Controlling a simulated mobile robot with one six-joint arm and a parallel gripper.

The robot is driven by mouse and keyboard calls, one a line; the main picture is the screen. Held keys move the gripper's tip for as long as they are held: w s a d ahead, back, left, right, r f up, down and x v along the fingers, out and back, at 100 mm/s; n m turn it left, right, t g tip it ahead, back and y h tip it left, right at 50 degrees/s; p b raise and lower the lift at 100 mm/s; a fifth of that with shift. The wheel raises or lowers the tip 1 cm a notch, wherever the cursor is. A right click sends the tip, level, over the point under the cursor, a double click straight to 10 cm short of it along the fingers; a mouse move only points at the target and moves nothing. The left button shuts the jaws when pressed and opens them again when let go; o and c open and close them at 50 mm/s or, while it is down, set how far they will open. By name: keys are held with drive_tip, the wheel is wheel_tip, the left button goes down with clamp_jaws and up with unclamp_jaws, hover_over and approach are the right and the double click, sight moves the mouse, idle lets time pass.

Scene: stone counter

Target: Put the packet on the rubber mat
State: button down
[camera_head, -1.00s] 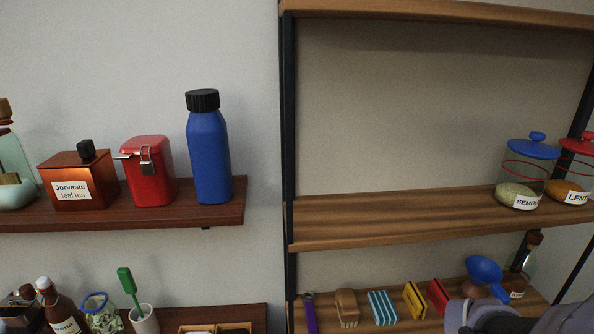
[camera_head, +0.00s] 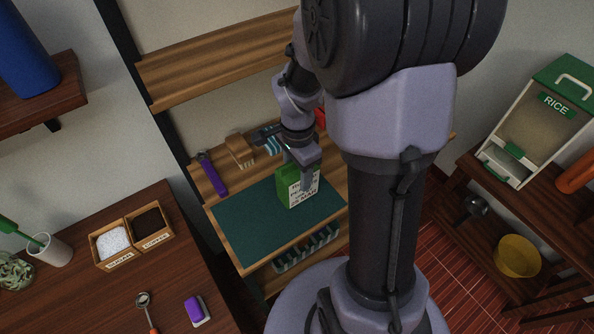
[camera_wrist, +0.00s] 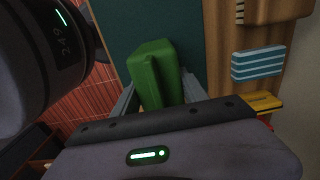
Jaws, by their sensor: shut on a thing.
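The packet (camera_head: 297,188) is green with a white label. It is upright over the right part of the dark green rubber mat (camera_head: 240,225), which lies on the lower wooden shelf. I cannot tell whether its base touches the mat or is slightly above it. My gripper (camera_head: 300,168) reaches down from above and is shut on the packet's upper part. In the wrist view the packet (camera_wrist: 155,72) sits between the fingers (camera_wrist: 160,92), with the mat (camera_wrist: 190,30) behind it. My arm hides some of the shelf to the right.
A yellow item (camera_wrist: 262,101) is close to the gripper's right side. A rack (camera_head: 305,248) is below the shelf's front edge. The mat's left part is clear.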

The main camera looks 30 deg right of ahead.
drive_tip(key=c, duration=0.6)
unclamp_jaws()
drive_tip(key=shift+f, duration=0.1)
wheel_tip(320, 180, up, 12)
drive_tip(key=p, duration=0.4)
drive_tip(key=shift+f+p, duration=0.15)
drive_tip(key=shift+p, duration=0.25)
drive_tip(key=a+r, duration=0.1)
drive_tip(key=r+n, duration=0.1)
drive_tip(key=r, duration=0.1)
drive_tip(key=shift+s+a+t, duration=0.2)
drive_tip(key=shift+a+t, duration=0.2)
drive_tip(key=s+a+r+n+t+y, duration=0.2)
drive_tip(key=s+a+r+n+t, duration=0.3)
drive_tip(key=s+a+r+n, duration=0.4)
drive_tip(key=s+a+n, duration=0.2)
drive_tip(key=a+n, duration=0.1)
drive_tip(key=shift+a, duration=0.35)
drive_tip(key=shift+f, duration=0.1)
